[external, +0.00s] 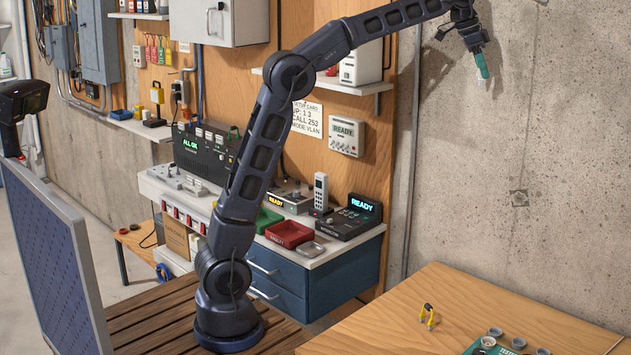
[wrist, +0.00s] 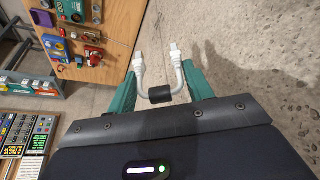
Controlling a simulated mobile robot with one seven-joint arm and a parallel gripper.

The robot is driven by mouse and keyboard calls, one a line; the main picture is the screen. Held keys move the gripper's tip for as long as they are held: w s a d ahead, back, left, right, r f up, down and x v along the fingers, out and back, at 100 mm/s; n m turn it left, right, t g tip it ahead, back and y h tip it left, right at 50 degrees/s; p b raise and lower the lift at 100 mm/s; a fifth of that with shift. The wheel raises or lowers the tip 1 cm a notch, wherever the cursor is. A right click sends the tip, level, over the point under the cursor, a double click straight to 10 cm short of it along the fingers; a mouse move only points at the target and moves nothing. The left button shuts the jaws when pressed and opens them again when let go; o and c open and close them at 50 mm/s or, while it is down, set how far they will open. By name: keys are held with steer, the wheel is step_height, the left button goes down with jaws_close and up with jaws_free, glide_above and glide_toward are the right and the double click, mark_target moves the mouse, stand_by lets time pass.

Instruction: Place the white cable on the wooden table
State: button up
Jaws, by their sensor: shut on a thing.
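My gripper (external: 482,66) is raised high at the upper right of the external view, in front of the concrete wall. In the wrist view, its two green fingers (wrist: 165,88) are shut on the white cable (wrist: 181,77). The cable is bent into a U, with white plugs at its upper ends and a black sleeve across its lower middle. The wooden table (external: 395,303) is at the lower right of the external view, well below my gripper.
A shelf (external: 330,82) juts from the wall panel. The table's left part is clear.

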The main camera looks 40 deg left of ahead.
steer(key=w+d+f+m+g, duration=0.1)
steer(key=d+f+m, duration=0.1)
steer(key=d+f, duration=0.8)
steer(key=d+f+m, duration=0.2)
steer(key=d+f, duration=0.6)
steer(key=f, duration=0.5)
steer(key=s+d+f+m+g, duration=0.1)
steer(key=s+d+f+m, duration=0.15)
steer(key=d+f, duration=0.55)
steer(key=s+d+f+m+g, duration=0.1)
steer(key=s+d+f, duration=0.35)
steer(key=f, duration=0.75)
steer(key=shift+n+h, duration=0.25)
steer(key=shift+h, duration=0.15)
steer(key=shift+w+d+f, duration=0.1)
steer(key=shift+f, duration=3.3)
steer(key=shift+w+d+f, duration=0.1)
steer(key=shift+w+f, duration=0.05)
steer(key=shift+f, duration=3.25)
steer(key=shift+w+d+f, duration=0.1)
steer(key=shift+f, duration=3.3)
steer(key=shift+f, duration=0.1)
steer(key=o, duration=0.7)
steer(key=shift+c, duration=0.2)
steer(key=o, duration=0.3)
